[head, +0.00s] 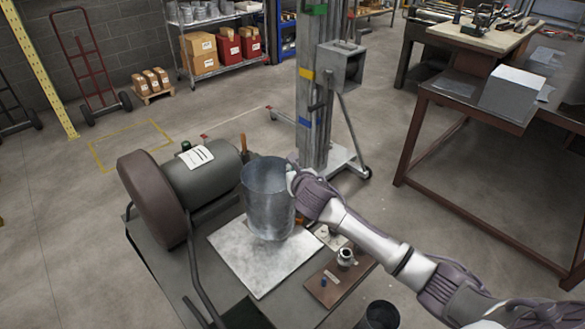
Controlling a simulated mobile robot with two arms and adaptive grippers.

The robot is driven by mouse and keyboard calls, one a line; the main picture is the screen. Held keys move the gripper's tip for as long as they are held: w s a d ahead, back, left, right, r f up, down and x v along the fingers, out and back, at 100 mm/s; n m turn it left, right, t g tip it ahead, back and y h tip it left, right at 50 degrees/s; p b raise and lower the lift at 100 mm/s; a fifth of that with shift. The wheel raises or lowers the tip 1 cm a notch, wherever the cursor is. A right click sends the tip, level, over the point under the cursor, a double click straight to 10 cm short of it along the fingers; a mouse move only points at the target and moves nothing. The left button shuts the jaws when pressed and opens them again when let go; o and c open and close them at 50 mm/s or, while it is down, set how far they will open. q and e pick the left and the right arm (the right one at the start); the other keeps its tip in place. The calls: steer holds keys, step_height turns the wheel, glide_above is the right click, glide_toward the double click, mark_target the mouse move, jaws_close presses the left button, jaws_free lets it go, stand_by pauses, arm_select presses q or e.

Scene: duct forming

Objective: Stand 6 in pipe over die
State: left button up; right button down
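The pipe (267,205) is a grey sheet-metal cylinder with an open top. It stands roughly upright over a pale square plate (243,272) on the work table. I cannot tell whether its bottom edge touches the plate or hangs just above it. My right gripper (293,184) comes from the right and is shut on the pipe's right wall near the rim; the fingertips are partly hidden. No die can be made out; the pipe hides the part of the plate behind and under it. My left gripper is not in view.
A dark drum-shaped machine (205,183) with a brown end stands close left of the pipe. A small metal fitting (346,257) sits on a brown board (336,280) to the right. A dark cylinder (380,315) is at the bottom edge. A lift mast (318,100) rises behind.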

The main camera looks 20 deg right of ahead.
step_height(320, 180, down, 10)
steer(key=b, duration=0.6)
steer(key=shift+r, duration=0.25)
steer(key=shift+w+f, duration=0.1)
steer(key=shift+f, duration=0.15)
stand_by(0.5)
steer(key=c, duration=1.2)
jaws_free()
steer(key=shift+c, duration=0.2)
steer(key=shift+f, duration=0.2)
steer(key=v, duration=1.2)
